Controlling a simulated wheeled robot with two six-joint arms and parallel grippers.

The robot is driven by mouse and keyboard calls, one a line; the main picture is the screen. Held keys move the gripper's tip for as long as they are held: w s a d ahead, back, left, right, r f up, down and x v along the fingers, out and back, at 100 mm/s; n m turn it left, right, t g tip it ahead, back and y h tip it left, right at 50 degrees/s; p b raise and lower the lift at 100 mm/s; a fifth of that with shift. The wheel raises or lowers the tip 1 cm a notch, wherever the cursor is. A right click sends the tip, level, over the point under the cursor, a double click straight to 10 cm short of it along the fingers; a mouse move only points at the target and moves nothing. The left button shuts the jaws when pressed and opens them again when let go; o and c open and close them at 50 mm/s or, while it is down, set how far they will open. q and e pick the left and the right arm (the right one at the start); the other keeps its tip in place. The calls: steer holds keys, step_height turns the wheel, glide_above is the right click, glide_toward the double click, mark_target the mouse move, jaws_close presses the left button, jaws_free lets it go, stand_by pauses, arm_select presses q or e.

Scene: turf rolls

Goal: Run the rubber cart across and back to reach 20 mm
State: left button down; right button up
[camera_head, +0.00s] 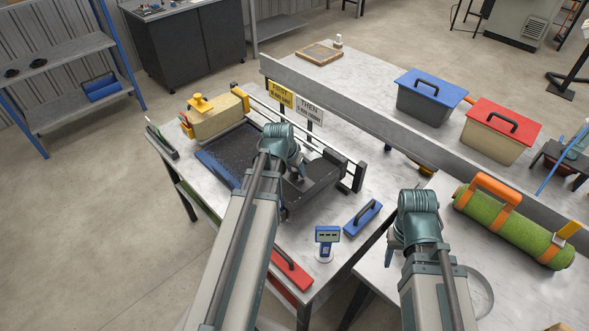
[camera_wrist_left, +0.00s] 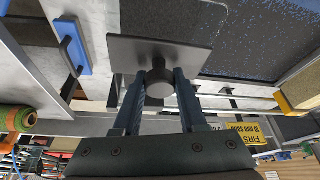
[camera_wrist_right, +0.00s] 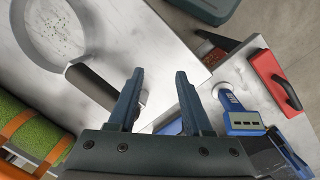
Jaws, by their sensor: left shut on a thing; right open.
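The rubber cart (camera_head: 322,183), a dark box, sits at the right end of the tray on the left table. My left gripper (camera_head: 296,178) is over it, partly hidden by my wrist. In the left wrist view my left gripper (camera_wrist_left: 160,78) is shut on the round black knob of the cart's dark plate (camera_wrist_left: 135,50). The tray's bed (camera_head: 222,158) is dark with blue specks, left of the cart. A yellow FIRST sign (camera_head: 281,95) and a grey THEN sign (camera_head: 309,110) stand behind. My right gripper (camera_head: 393,252) is open and empty above the right table; it also shows in the right wrist view (camera_wrist_right: 160,76).
A tan cart (camera_head: 222,120) with a yellow knob sits at the tray's far left. A blue gauge (camera_head: 327,236), a blue-handled float (camera_head: 362,217) and a red float (camera_head: 290,268) lie in front. A green turf roll (camera_head: 510,230) and lidded bins (camera_head: 428,98) are to the right.

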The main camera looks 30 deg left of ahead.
arm_select(q)
steer(key=shift+s+d+f, duration=0.1)
steer(key=shift+s+d, duration=0.05)
steer(key=shift+d, duration=0.05)
steer(key=c, duration=0.8)
jaws_free()
steer(key=o, duration=0.3)
steer(key=shift+d, duration=0.15)
steer(key=shift+o, duration=0.2)
steer(key=shift+s+r+p, duration=0.1)
steer(key=shift+r+p, duration=0.5)
steer(key=shift+r, duration=0.05)
steer(key=p+v, duration=1.1)
steer(key=v, duration=0.1)
steer(key=shift+s+r, duration=0.15)
steer(key=shift+r, duration=0.15)
